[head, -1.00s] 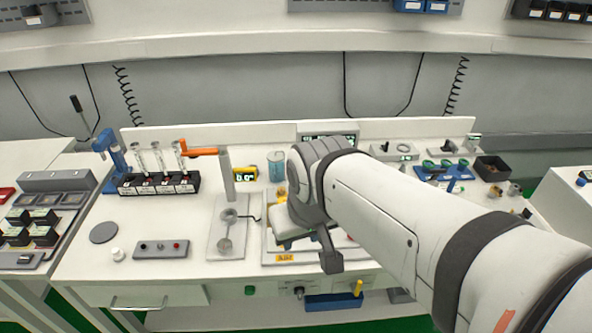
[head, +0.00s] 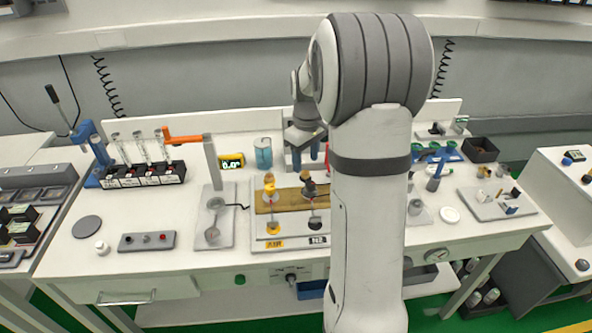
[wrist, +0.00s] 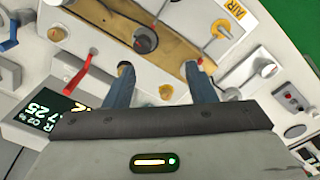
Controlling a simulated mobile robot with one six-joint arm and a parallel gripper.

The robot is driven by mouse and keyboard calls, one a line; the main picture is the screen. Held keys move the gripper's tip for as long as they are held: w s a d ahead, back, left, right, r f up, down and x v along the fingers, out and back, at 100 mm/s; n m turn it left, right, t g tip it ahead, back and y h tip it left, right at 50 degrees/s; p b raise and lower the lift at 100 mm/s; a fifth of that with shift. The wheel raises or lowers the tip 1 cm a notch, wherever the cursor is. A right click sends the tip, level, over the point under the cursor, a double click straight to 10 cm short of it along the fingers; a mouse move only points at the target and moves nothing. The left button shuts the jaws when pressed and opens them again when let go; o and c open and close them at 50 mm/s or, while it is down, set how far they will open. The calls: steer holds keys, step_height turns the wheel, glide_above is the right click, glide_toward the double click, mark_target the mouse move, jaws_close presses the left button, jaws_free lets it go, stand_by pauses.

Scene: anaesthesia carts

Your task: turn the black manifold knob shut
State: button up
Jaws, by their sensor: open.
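The black manifold knob (head: 309,190) sits at the right part of the brass bar on the bench panel (head: 262,243). It also shows as a dark round knob (wrist: 146,40) on the brass bar in the wrist view, beyond my fingertips. My gripper (head: 305,154) is open behind the bar in the head view, pointing down. In the wrist view its blue fingers (wrist: 159,68) stand apart with nothing gripped, and the black knob is ahead of the gap, not between them. My arm hides the panel's right part in the head view.
A yellow knob (head: 270,190) stands left of the black one on the bar, above the AIR label (head: 274,245). A red lever (wrist: 78,75) is close to the left finger in the wrist view. A lit display (wrist: 52,112) is at lower left there.

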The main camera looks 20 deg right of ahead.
mark_target(310, 183)
steer(key=shift+n, duration=0.3)
steer(key=w+d+f, duration=0.2)
steer(key=f, duration=0.1)
steer(key=shift+w+d+f, duration=0.15)
steer(key=shift+d+f, duration=0.15)
steer(key=shift+d, duration=0.1)
step_height(310, 183, down, 8)
steer(key=shift+r+p, duration=0.15)
steer(key=shift+p, duration=0.35)
steer(key=shift+a, duration=0.1)
steer(key=c, duration=1)
steer(key=shift+o, duration=0.2)
